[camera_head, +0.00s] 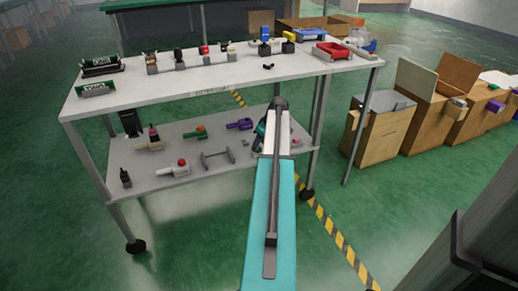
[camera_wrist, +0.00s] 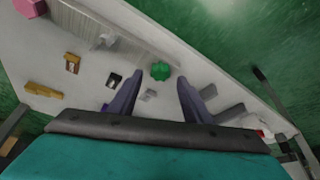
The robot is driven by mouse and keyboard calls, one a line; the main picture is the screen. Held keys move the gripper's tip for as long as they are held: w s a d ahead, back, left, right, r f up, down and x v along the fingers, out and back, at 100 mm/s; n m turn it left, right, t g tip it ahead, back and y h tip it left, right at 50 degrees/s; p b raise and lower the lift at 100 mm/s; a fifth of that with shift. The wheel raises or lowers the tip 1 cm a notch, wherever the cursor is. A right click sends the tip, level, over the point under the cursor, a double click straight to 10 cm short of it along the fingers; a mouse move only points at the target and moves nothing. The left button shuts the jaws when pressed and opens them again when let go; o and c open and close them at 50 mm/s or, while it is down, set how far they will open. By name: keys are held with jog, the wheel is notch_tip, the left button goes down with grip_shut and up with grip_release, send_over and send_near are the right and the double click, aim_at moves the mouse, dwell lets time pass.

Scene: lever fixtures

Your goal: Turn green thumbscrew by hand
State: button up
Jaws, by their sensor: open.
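A small green knob (camera_wrist: 161,70), which looks like the green thumbscrew, shows in the wrist view on a pale surface. My gripper (camera_wrist: 160,82) is open, with its two dark fingers apart to either side of the knob in the picture. The knob appears beyond or level with the fingertips; whether they touch it I cannot tell. Nothing is held. In the head view my arm reaches forward to the right end of the two-level table, and it hides the gripper's fingers. I cannot pick out the thumbscrew there for sure.
The lower shelf (camera_head: 190,178) holds several lever parts. Wooden boxes (camera_head: 375,140) stand to the right. In the wrist view, yellow parts (camera_wrist: 44,90) and a pink block (camera_wrist: 30,7) lie left.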

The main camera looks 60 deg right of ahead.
jog(key=shift+x, duration=0.95)
jog(key=shift+c, duration=0.4)
